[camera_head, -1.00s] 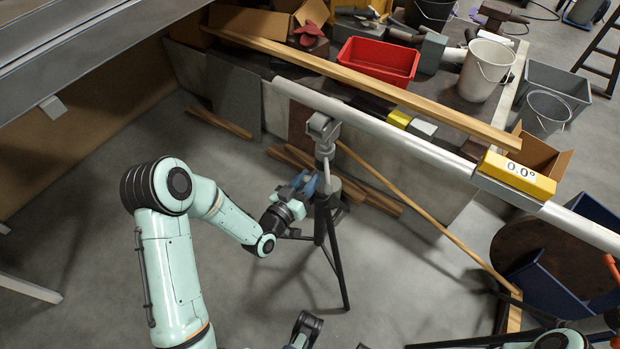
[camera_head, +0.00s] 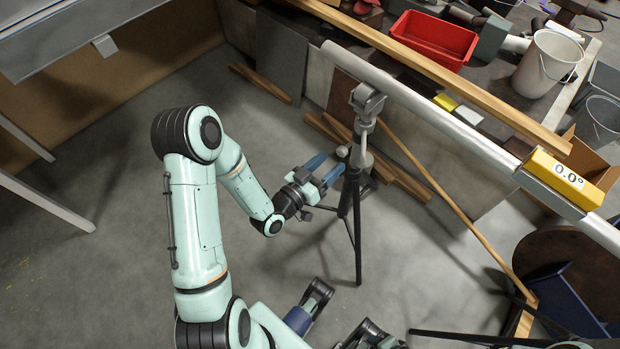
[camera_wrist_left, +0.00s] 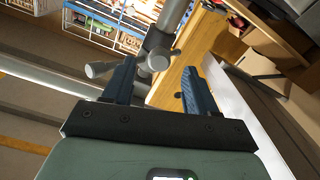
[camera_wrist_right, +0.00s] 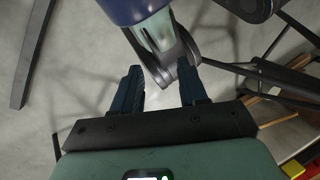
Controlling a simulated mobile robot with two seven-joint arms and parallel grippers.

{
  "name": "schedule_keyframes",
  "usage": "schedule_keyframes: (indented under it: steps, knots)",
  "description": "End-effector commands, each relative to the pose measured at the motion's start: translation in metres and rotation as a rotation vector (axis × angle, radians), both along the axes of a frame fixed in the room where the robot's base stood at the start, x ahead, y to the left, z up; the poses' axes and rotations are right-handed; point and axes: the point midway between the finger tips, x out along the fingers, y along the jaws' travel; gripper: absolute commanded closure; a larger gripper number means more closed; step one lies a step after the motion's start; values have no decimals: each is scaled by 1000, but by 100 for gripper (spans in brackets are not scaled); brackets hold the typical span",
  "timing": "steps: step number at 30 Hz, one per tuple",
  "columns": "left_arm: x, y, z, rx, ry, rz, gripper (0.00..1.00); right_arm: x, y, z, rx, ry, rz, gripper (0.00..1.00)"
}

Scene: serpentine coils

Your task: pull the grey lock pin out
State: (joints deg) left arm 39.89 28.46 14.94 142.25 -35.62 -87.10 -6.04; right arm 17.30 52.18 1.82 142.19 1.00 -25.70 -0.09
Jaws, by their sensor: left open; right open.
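The grey lock pin appears to be the small round knob (camera_head: 342,152) on the side of the tripod stand (camera_head: 366,104), below its head. In the left wrist view a round grey knob (camera_wrist_left: 158,60) shows between my fingertips, and a second knob (camera_wrist_left: 97,70) on a short bar sticks out to the left. My left gripper (camera_head: 325,168) is open at the stand, with its blue fingers pointing at the knob. I cannot tell if they touch it. My right gripper (camera_wrist_right: 160,70) is open, with part of my own arm in front of it.
A long grey pipe (camera_head: 440,115) with a yellow angle gauge (camera_head: 562,179) runs beside the stand's head. Wooden planks (camera_head: 385,170) lie behind the stand. A red bin (camera_head: 433,40) and a white bucket (camera_head: 548,62) stand at the back.

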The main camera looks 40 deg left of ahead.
Motion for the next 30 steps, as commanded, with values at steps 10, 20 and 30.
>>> schedule_keyframes:
  steps: [10,20,30]
  knots:
    - [-53,4,4,-6,5,2,43,-19,4,39,15,60,18,57]
    - [-76,6,1,-2,3,0,43,-27,4,53,21,93,24,57]
    - [-77,6,0,0,2,-1,43,-27,4,53,20,95,23,57]
